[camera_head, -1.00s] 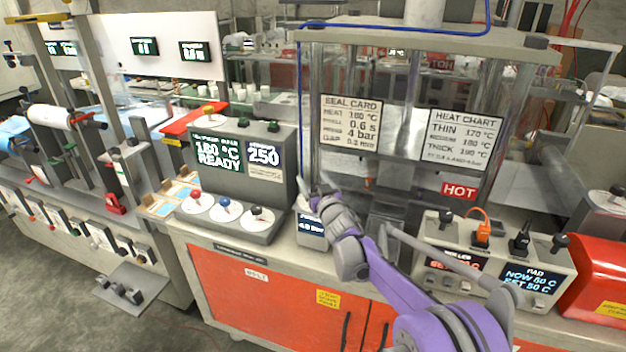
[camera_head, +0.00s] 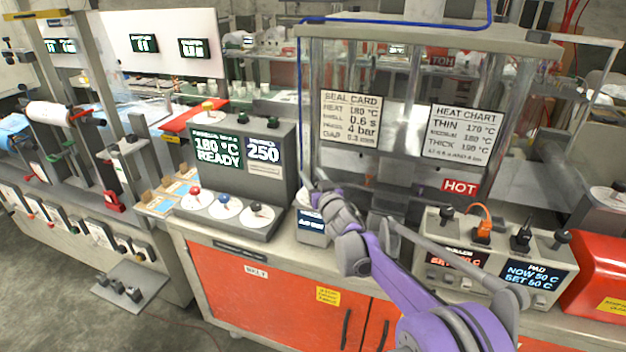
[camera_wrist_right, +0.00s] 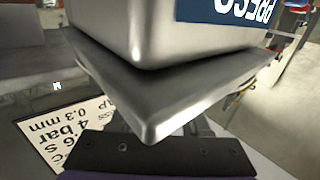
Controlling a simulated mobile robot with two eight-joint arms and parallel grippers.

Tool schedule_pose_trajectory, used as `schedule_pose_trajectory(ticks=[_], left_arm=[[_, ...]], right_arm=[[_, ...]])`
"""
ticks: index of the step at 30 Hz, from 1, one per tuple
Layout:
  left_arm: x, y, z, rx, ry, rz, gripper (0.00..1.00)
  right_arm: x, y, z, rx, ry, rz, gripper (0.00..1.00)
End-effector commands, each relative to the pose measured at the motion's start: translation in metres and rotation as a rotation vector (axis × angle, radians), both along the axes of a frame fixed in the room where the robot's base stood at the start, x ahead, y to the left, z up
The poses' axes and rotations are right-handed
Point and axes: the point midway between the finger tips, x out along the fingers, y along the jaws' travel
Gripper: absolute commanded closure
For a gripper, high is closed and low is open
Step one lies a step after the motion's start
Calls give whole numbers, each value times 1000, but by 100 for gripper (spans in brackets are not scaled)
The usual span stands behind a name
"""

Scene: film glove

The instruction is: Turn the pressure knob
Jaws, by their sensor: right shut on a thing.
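The small grey pressure unit (camera_head: 311,238) with a blue display stands on the bench between the control console and the press. My right gripper (camera_head: 314,190) is over its top, pointing down, and covers the place where the knob would show. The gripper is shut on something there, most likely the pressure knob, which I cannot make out. In the right wrist view the unit's metal body (camera_wrist_right: 190,40), with a blue label reading upside down, fills the top. A dark gripper part (camera_wrist_right: 160,155) crosses the bottom. My left gripper is not in view.
The control console (camera_head: 238,165) with red, blue and black knobs is just left. The press with its seal card (camera_head: 350,122) and HOT sign (camera_head: 460,187) is behind. A heater box (camera_head: 492,255) with cables and a red housing (camera_head: 600,290) are at right.

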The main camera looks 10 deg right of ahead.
Motion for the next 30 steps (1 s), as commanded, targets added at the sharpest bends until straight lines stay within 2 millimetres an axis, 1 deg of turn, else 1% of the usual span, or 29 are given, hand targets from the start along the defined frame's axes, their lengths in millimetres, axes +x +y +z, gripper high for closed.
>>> schedule_pose_trajectory(ticks=[1, 9, 12, 15, 20, 30], left_arm=[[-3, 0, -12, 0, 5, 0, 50], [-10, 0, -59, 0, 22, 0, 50], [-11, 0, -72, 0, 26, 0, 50], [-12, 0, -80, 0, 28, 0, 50], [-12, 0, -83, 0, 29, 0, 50], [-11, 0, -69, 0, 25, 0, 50]], right_arm=[[-1, 0, -5, 0, 1, 11, 100], [-1, 2, -8, 0, 2, 118, 100], [-1, 3, -7, -1, 2, 174, 100], [-1, 6, -5, -1, 2, 238, 100], [-3, 9, -2, -1, 2, 374, 100], [-7, 17, 0, 0, 2, 628, 100]])
